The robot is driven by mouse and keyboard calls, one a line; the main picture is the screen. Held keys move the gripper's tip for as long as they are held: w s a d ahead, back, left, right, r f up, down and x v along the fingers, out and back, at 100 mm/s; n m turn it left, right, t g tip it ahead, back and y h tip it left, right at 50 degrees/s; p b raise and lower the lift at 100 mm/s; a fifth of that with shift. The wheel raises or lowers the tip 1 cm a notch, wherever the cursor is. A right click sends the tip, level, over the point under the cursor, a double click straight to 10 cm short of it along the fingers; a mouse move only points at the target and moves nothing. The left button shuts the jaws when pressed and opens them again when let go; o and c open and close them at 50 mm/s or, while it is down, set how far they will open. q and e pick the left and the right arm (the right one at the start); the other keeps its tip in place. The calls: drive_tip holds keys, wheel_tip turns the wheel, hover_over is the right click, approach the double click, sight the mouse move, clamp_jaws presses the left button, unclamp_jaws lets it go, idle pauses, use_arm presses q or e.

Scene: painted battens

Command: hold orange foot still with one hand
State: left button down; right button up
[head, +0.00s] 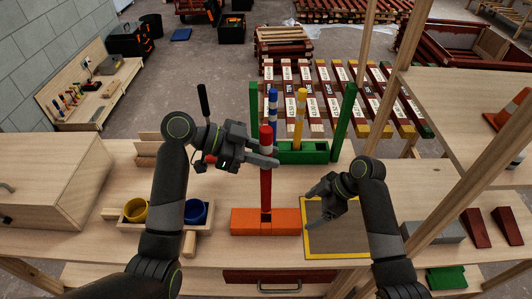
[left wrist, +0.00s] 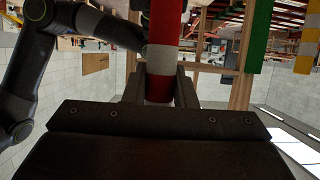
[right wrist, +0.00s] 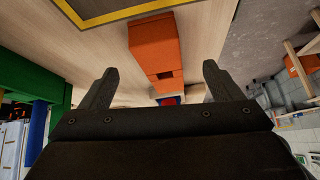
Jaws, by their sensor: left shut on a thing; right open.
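The orange foot (head: 245,222) is a long block on the bench, front centre. It also shows in the right wrist view (right wrist: 154,45). A red batten (head: 266,187) with a pale band stands upright over its middle; its lower end meets the foot, but how deep it sits I cannot tell. My left gripper (head: 268,160) is shut on the upper part of this batten, which shows between its fingers in the left wrist view (left wrist: 160,88). My right gripper (head: 318,204) is open and empty, just right of the foot, apart from it.
A green foot (head: 303,151) stands behind, with blue (head: 273,105) and yellow (head: 299,115) battens and tall green posts. A yellow-edged mat (head: 345,245) lies right of the orange foot. A tray with yellow (head: 135,211) and blue (head: 196,211) cups is at left.

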sight(299, 220)
drive_tip(key=shift+n+h, duration=0.5)
drive_tip(key=shift+n, duration=0.3)
drive_tip(key=shift+w+d+f+x, duration=0.1)
drive_tip(key=shift+d+x, duration=0.05)
drive_tip(key=shift+x, duration=1.35)
drive_tip(key=shift+w+d+f+x, duration=0.1)
drive_tip(key=shift+d+x, duration=0.1)
drive_tip(key=shift+x, duration=1.25)
drive_tip(key=shift+w+d+f+x, duration=0.1)
drive_tip(key=shift+d+x, duration=0.05)
drive_tip(key=shift+x, duration=1.35)
drive_tip(key=shift+r, duration=0.1)
drive_tip(key=shift+c, duration=0.2)
drive_tip(key=c, duration=0.9)
